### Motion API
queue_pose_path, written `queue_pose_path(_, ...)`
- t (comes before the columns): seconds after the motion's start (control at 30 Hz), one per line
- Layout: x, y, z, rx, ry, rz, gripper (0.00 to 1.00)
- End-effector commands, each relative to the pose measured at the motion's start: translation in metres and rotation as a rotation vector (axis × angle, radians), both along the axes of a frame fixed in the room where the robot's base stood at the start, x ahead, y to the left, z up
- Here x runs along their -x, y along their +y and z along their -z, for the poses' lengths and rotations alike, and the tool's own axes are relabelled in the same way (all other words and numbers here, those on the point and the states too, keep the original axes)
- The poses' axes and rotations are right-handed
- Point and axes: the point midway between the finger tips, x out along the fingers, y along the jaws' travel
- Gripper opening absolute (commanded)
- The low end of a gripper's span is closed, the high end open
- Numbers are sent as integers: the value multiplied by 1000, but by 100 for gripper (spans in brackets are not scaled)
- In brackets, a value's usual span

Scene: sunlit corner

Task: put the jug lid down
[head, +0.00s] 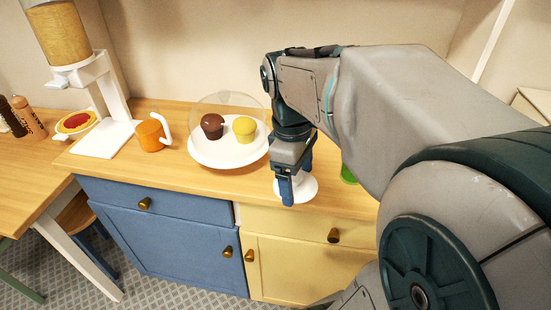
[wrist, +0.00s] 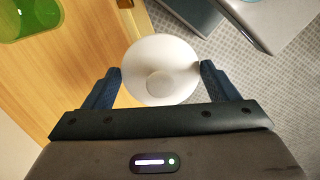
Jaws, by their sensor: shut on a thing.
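The jug lid is a white round disc with a small raised centre, seen in the wrist view (wrist: 180,53) and low under my gripper in the head view (head: 307,190). My gripper (head: 297,184) is shut on it, with one blue finger on each side in the wrist view (wrist: 160,70). The lid hangs by the front edge of the wooden counter (head: 215,178); the wrist view shows counter on its left and floor on its right. The fingers hide part of the lid in the head view, and its height above the counter is hard to tell.
An orange jug-like vessel (head: 151,136) with a white handle stands left. A white plate (head: 215,159) holds two muffins under a clear dome, close left of my gripper. A green vessel (head: 348,173) stands right, partly behind my arm. Bare counter lies along the front.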

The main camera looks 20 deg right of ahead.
Motion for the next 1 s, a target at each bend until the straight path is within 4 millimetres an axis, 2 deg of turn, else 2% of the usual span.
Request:
queue_pose_path(0.07, 6, -1, -4, 0, -3, -13, 59)
queue_pose_path(0.17, 4, -4, -2, -1, 2, -22, 59)
queue_pose_path(0.7, -80, -45, 55, -1, 3, -22, 59)
queue_pose_path(0.83, -91, -51, 62, -1, 1, -20, 59)
queue_pose_path(1.0, -95, -53, 71, 0, 2, -20, 59)
